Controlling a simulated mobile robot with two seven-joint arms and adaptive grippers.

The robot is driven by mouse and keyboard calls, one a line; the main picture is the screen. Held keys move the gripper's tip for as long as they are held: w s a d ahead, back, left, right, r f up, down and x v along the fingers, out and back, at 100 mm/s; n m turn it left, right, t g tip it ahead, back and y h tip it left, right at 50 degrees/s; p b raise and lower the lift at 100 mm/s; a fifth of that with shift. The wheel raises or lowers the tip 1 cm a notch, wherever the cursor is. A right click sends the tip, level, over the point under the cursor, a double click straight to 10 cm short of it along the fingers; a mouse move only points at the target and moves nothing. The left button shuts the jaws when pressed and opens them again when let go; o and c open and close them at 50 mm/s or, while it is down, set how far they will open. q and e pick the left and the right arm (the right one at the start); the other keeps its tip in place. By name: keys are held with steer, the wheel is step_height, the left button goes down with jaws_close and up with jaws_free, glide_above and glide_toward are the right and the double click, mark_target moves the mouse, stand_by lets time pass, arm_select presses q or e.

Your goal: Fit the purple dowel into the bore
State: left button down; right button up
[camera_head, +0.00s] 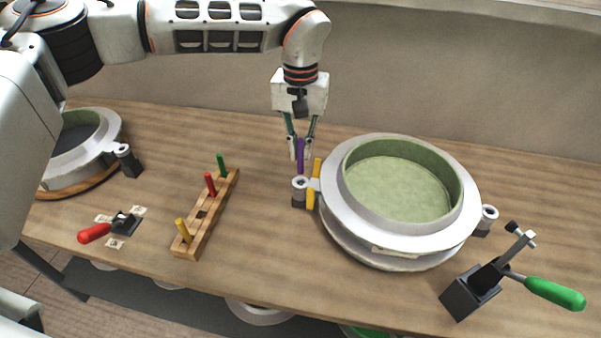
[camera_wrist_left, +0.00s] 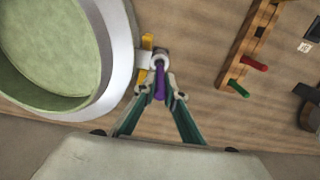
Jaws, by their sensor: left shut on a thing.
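The purple dowel (camera_head: 300,155) is held upright between the fingertips of my left gripper (camera_head: 301,148), which is shut on it. It also shows in the left wrist view (camera_wrist_left: 160,83), with my left gripper (camera_wrist_left: 160,95) around it. The bore is in a grey ringed lug (camera_head: 299,184) at the left side of the round mould (camera_head: 345,222). In the left wrist view the ring (camera_wrist_left: 159,60) lies right at the dowel's far end. I cannot tell whether the dowel's tip is inside the bore. My right gripper is not seen.
A wooden rack (camera_head: 192,247) holds green, red and yellow dowels. A yellow piece (camera_head: 313,190) stands beside the lug. A red-handled clamp (camera_head: 122,224) and another mould (camera_head: 65,165) are at left. A green-handled clamp (camera_head: 475,290) is at front right.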

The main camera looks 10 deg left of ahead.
mark_target(300, 173)
arm_select(q)
steer(key=shift+f, duration=3.65)
steer(key=shift+f, duration=0.15)
steer(key=c, duration=2.1)
jaws_free()
step_height(300, 173, up, 12)
steer(key=shift+r, duration=0.15)
